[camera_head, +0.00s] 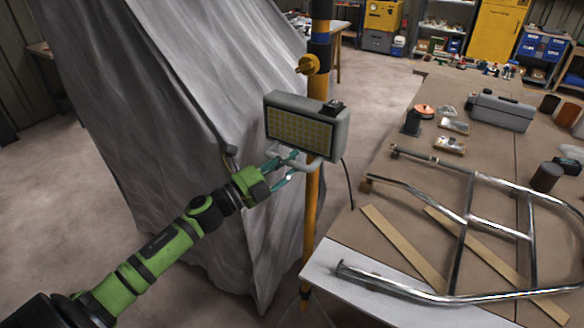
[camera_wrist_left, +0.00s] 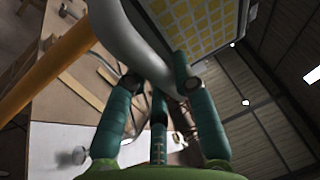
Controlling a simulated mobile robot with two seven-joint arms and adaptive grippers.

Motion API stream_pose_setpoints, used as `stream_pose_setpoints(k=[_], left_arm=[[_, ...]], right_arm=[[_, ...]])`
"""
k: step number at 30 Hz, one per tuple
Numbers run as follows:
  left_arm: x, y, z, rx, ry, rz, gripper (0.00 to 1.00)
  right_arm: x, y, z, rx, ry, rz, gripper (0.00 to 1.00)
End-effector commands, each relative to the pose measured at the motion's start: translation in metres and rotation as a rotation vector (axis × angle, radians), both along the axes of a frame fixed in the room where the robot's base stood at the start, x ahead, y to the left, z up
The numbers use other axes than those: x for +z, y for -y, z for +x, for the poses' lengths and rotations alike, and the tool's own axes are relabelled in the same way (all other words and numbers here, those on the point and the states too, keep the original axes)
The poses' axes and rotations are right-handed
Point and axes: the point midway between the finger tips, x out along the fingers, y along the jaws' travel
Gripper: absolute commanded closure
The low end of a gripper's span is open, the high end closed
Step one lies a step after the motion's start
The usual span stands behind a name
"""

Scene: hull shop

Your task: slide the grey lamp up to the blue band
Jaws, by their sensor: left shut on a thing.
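The grey lamp (camera_head: 308,126), a box with a yellow lit-panel face, sits on an upright yellow pole (camera_head: 313,205). Its face and pale curved handle also show in the wrist view, the handle (camera_wrist_left: 133,45) running between my fingers. The blue band (camera_head: 320,38) is around the pole, higher up than the lamp and apart from it. A yellow knob (camera_head: 307,64) sits on the pole between the lamp and the band. My left gripper (camera_head: 293,166) is shut on the lamp's handle, under the housing. My right gripper is not in view.
A grey draped sheet (camera_head: 170,110) hangs close behind my left arm. A workbench (camera_head: 400,225) with a bent chrome tube frame (camera_head: 465,215), wooden strips and a grey case (camera_head: 500,112) stands to the right. A dark cable (camera_head: 348,185) hangs beside the pole.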

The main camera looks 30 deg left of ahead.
Motion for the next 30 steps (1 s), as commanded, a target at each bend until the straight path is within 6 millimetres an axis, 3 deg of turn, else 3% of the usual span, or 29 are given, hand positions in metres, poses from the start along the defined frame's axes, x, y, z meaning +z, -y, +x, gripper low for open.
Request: stream_pose_setpoints(k=[2,14,15,16,30], left_arm=[[0.0092,0.0008,-0.0001,-0.006,0.006,-0.003,1.0],[0.0096,0.0005,0.0,-0.005,0.006,-0.002,1.0],[0.0095,0.0004,0.0,-0.005,0.006,-0.002,0.58],[0.0094,0.0003,0.0,-0.004,0.006,-0.002,0.49],[0.0034,-0.0039,-0.0084,-0.001,-0.002,-0.001,0.49]], right_arm=[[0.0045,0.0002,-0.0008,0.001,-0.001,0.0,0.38],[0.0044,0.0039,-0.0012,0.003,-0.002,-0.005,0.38],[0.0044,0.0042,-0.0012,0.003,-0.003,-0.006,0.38],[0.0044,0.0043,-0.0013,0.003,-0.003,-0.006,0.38],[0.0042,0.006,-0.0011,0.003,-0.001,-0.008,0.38]])
